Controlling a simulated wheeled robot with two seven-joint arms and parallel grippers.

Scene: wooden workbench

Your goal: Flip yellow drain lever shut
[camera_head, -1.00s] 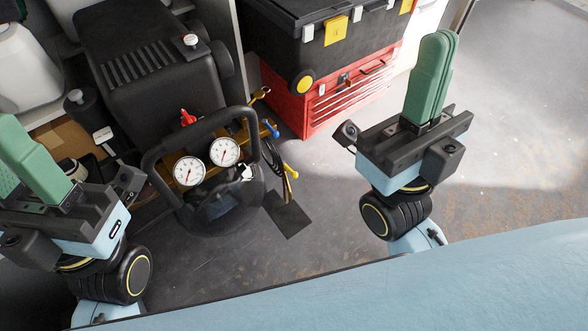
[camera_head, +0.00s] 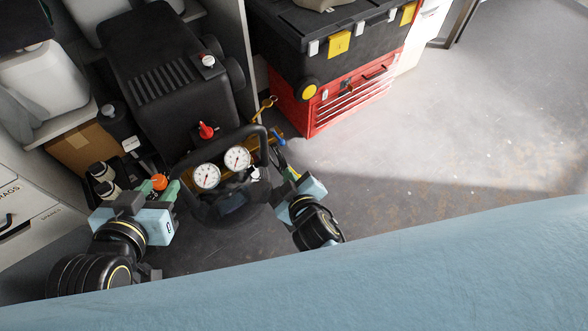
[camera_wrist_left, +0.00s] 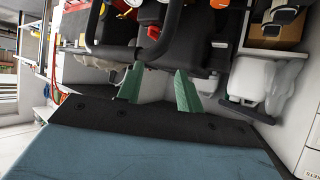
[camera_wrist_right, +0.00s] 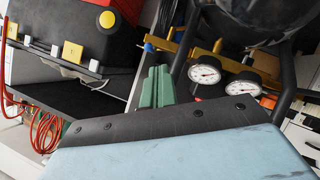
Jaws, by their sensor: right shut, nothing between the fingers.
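The black compressor (camera_head: 168,80) has two white gauges (camera_head: 206,175) and a gold manifold behind its handle. A yellow-gold lever-like piece (camera_head: 264,107) sticks up at the manifold's far end, near a blue lever (camera_head: 279,139). A small yellow part (camera_head: 294,173) shows beside my right gripper; I cannot tell which is the drain lever. My right gripper (camera_wrist_right: 156,87) is shut and empty, right of the tank, below the blue lever in the head view. My left gripper (camera_wrist_left: 158,88) is open and empty at the tank's left, near an orange knob (camera_head: 159,182).
A red drawer chest (camera_head: 340,102) with a black toolbox (camera_head: 330,45) on it stands behind to the right. A cardboard box (camera_head: 82,146) and white drawers (camera_head: 25,200) are at left. The floor at right is clear.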

